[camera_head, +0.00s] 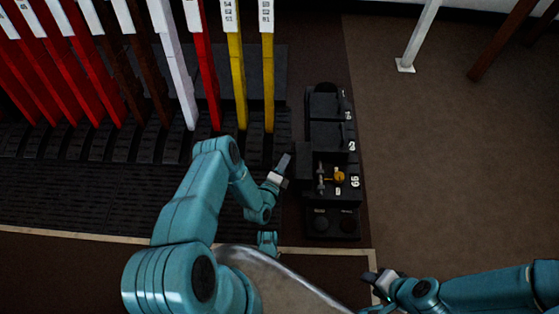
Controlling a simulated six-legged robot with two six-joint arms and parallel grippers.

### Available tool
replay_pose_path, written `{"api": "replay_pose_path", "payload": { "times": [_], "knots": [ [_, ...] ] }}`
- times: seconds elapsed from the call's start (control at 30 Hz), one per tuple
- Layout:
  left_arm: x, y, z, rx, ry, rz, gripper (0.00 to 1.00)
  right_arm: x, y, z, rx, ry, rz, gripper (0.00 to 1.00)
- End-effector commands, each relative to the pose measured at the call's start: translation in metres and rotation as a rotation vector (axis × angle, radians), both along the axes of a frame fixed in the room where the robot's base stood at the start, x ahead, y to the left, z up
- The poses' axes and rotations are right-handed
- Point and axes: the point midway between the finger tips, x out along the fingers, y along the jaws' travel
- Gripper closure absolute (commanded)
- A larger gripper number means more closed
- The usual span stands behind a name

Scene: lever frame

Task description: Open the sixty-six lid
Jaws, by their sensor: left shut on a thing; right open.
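The sixty-six lid (303,160) is a dark flap on the left side of an open compartment in the black box unit (330,135). It appears swung up toward the left, and its exact angle is hard to tell. Inside the compartment are a brass-coloured part (339,176) and a grey metal part (321,178). The white number (355,181) beside it is small and could read 65 or 66. My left gripper (281,167) is at the lid's left side, shut on its edge; the contact is partly hidden in the dark. My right gripper (376,283) is open and empty, below the box unit.
Red, brown, white and yellow levers (235,75) stand in a row at upper left. Other closed lids (326,134) lie above the open compartment.

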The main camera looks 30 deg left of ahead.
Motion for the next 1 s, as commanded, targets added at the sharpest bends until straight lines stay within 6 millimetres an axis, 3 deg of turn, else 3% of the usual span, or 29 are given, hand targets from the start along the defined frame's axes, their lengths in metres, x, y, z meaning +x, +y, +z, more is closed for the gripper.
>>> {"api": "replay_pose_path", "payload": {
  "times": [0.07, 0.37, 0.4, 0.47, 1.0],
  "knots": [
    [0.0036, -0.0036, 0.008, 0.03, 0.014, -0.003, 1.0, -0.0026, 0.0012, 0.0092, 0.002, 0.007, 0.004, 0.57],
    [0.0046, -0.0037, 0.0054, 0.046, 0.022, -0.001, 1.0, -0.0035, 0.0017, 0.007, 0.002, 0.009, 0.006, 0.57],
    [0.0047, -0.0036, 0.0054, 0.046, 0.022, 0.0, 0.8, -0.0034, 0.0017, 0.007, 0.002, 0.009, 0.006, 0.57],
    [0.0046, -0.0036, 0.0053, 0.046, 0.022, 0.0, 0.62, -0.0034, 0.0017, 0.007, 0.002, 0.009, 0.006, 0.57],
    [0.0052, -0.0035, 0.0045, 0.043, 0.023, -0.003, 0.62, -0.0031, 0.0016, 0.0058, 0.002, 0.009, 0.007, 0.57]
  ]
}}
